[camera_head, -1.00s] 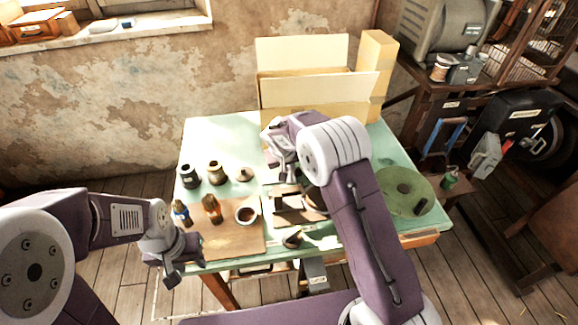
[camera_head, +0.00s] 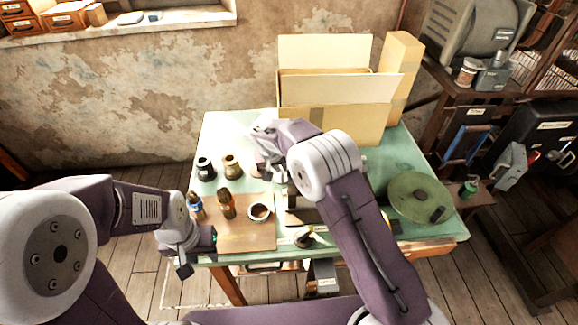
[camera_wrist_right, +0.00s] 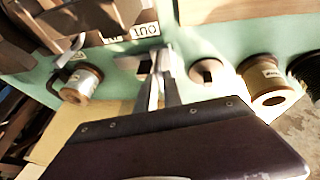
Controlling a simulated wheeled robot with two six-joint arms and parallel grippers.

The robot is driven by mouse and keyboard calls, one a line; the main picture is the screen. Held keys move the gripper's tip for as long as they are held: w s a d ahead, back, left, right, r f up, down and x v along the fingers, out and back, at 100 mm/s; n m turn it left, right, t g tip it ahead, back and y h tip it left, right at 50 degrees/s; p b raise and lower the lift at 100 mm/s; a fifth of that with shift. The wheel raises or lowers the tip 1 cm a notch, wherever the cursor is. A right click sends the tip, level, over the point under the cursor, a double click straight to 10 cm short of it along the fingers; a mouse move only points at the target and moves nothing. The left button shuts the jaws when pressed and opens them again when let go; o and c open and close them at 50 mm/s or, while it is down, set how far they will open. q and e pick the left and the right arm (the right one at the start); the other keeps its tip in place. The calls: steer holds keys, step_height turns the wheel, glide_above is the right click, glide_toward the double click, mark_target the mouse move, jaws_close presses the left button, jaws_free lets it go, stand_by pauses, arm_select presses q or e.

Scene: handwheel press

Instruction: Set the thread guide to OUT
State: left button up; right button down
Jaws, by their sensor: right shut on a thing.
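The plate lettered OUT (camera_wrist_right: 145,30) shows at the top of the right wrist view, with a second, unreadable plate (camera_wrist_right: 115,36) beside it. My right gripper (camera_wrist_right: 160,68) is just below them, its fingers shut on a small pale metal piece (camera_wrist_right: 133,63) that looks like the thread guide, mostly hidden. In the head view, my right gripper (camera_head: 262,145) is over the table's back left part, and its arm covers much of the press (camera_head: 303,213). My left gripper (camera_head: 196,255) is empty at the table's front left edge, fingers apart.
A cardboard box (camera_head: 345,120) is behind. A round green disc (camera_head: 418,195) lies at the right. In the wrist view, spools (camera_wrist_right: 270,85) flank my right gripper.

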steer(key=c, duration=1.6)
jaws_free()
steer(key=shift+a, duration=0.2)
steer(key=shift+c, duration=0.2)
steer(key=shift+o, duration=0.7)
steer(key=shift+s+a+r, duration=0.1)
steer(key=shift+a, duration=0.05)
steer(key=shift+r, duration=0.3)
steer(key=v, duration=0.8)
steer(key=shift+s+r+b, duration=0.2)
steer(key=shift+b, duration=0.2)
